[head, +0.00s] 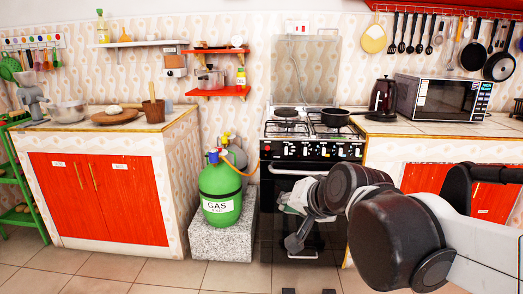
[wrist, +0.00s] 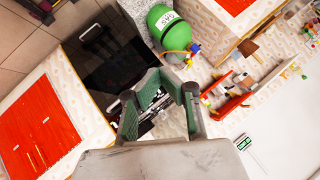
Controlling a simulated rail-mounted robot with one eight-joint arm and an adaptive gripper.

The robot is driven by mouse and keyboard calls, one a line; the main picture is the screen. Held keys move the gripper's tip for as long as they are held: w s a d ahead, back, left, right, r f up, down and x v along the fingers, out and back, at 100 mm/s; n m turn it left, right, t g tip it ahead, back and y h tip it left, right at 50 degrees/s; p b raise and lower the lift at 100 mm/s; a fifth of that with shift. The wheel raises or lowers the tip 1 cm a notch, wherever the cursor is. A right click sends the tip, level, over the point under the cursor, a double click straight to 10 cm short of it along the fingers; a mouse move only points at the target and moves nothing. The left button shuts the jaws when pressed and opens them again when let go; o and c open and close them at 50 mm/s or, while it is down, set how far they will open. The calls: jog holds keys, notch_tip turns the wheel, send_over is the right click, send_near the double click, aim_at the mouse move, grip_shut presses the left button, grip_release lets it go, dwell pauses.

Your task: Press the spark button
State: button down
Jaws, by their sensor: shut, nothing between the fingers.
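I cannot pick out the spark button for certain at this size. My gripper (head: 290,208) is in front of the stove's oven door, below the panel, apart from it as far as I can tell. In the wrist view, my gripper (wrist: 172,80) shows its green-padded fingers, shut with nothing held. The fingers and wrist hide part of the stove (wrist: 100,55) there.
A green gas cylinder (head: 220,190) stands on a stone block (head: 222,240) left of the stove. A black pan (head: 335,117) sits on the right burner. A kettle (head: 383,95) and microwave (head: 440,97) stand on the right counter. The floor in front is clear at left.

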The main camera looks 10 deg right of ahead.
aim_at(267, 148)
jog(key=w+a+r+m+t+p, duration=0.1)
jog(key=w+r+m+t, duration=0.3)
jog(key=w, duration=0.6)
jog(key=w+a+r+m+p, duration=0.1)
jog(key=w+m+p, duration=0.1)
jog(key=w+m, duration=0.6)
jog(key=w+a+r+m+t+p, duration=0.1)
jog(key=w+r+m+t, duration=0.15)
jog(key=w, duration=1.05)
jog(key=w+d+f+m+h+p, duration=0.2)
jog(key=w+f+m+h, duration=0.1)
jog(key=w+f+m, duration=0.4)
jog(key=w+d+f+m+h+p, duration=0.2)
jog(key=w+d+f+m+h, duration=0.1)
jog(key=w+f+m, duration=0.5)
notch_tip(267, 148, down, 4)
jog(key=m+t, duration=0.1)
jog(key=m, duration=0.2)
jog(key=shift+w+d+m+h, duration=0.15)
jog(key=shift+d+m+h, duration=0.1)
jog(key=shift+m+h, duration=0.15)
jog(key=shift+w, duration=0.1)
jog(key=b+x, duration=0.3)
jog(key=x, duration=0.9)
jog(key=shift+w+d, duration=0.1)
jog(key=shift+w, duration=0.25)
jog(key=shift+w+d, duration=0.1)
jog(key=shift+w, duration=0.45)
